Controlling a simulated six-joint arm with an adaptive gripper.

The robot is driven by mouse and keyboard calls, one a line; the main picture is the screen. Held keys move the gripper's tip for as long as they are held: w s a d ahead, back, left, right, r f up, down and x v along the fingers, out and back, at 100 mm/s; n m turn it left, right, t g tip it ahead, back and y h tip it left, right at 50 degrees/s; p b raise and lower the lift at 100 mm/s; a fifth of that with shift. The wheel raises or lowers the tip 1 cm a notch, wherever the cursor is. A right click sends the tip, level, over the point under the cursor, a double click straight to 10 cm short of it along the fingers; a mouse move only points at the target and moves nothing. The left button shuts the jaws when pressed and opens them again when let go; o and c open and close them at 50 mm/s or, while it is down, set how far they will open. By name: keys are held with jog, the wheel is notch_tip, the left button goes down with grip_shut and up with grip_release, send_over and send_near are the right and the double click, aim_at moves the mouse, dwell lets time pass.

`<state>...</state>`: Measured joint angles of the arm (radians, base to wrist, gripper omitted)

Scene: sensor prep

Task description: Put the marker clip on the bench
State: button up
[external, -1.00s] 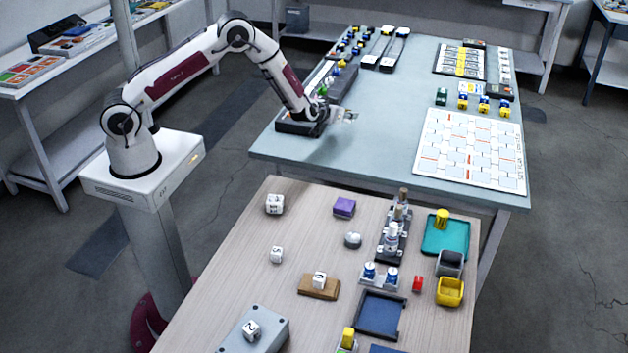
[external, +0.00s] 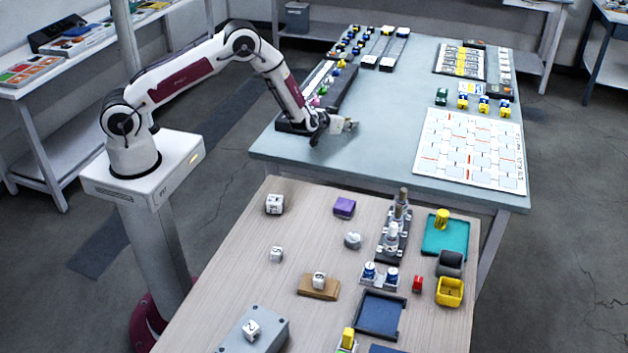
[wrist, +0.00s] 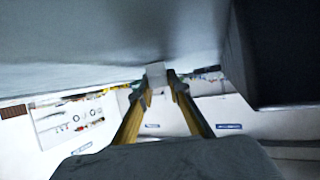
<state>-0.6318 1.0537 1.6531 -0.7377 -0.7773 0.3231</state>
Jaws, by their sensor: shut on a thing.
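My gripper (external: 346,125) is low over the near left part of the blue-grey bench (external: 385,150), beside the dark rack. In the wrist view its two fingers (wrist: 158,80) are shut on a small pale grey piece, which I take to be the marker clip (wrist: 156,73). The clip's shape is mostly hidden and too small to make out well. The bench surface fills the top of the wrist view. I cannot tell whether the clip touches it.
A long dark rack (external: 338,92) with several coloured pieces runs along the bench's left edge, close to my gripper. A white grid board (external: 470,150) lies at the right. The bench's middle is clear. A wooden table (external: 310,235) with several objects stands in front.

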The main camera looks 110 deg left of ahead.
jog(key=shift+f, duration=0.2)
jog(key=o, duration=0.8)
jog(key=shift+r, duration=0.2)
jog(key=shift+v, duration=6)
jog(key=shift+r, duration=0.1)
